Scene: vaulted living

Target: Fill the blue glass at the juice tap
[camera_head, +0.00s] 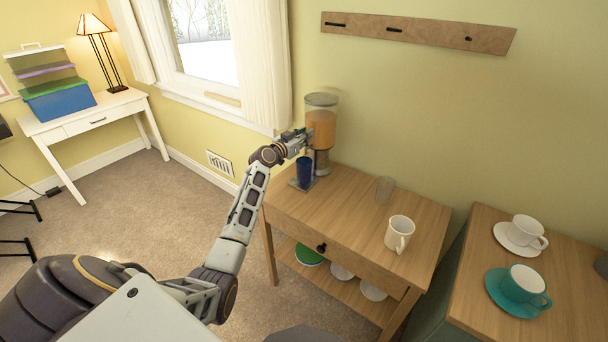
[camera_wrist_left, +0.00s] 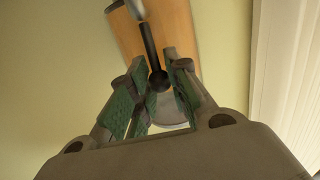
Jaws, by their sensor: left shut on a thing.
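The juice dispenser (camera_head: 321,116) has a clear tank of orange juice and stands at the back left of the wooden cart (camera_head: 335,200). The blue glass (camera_head: 304,171) stands upright on the small drip tray (camera_head: 309,183) in front of it, below my left gripper. I cannot tell how much juice is in the glass. My left gripper (camera_head: 303,136) is at the tap on the dispenser's front. In the left wrist view its green-padded fingers (camera_wrist_left: 158,90) are closed around the black tap lever (camera_wrist_left: 152,50). The tap's spout is hidden. My right gripper is not in view.
A clear glass (camera_head: 384,189) and a white mug (camera_head: 399,233) stand on the same cart. A white cup (camera_head: 526,230) and a teal cup (camera_head: 523,283) sit on saucers on the cabinet at right. Dishes lie on the cart's lower shelf (camera_head: 325,270).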

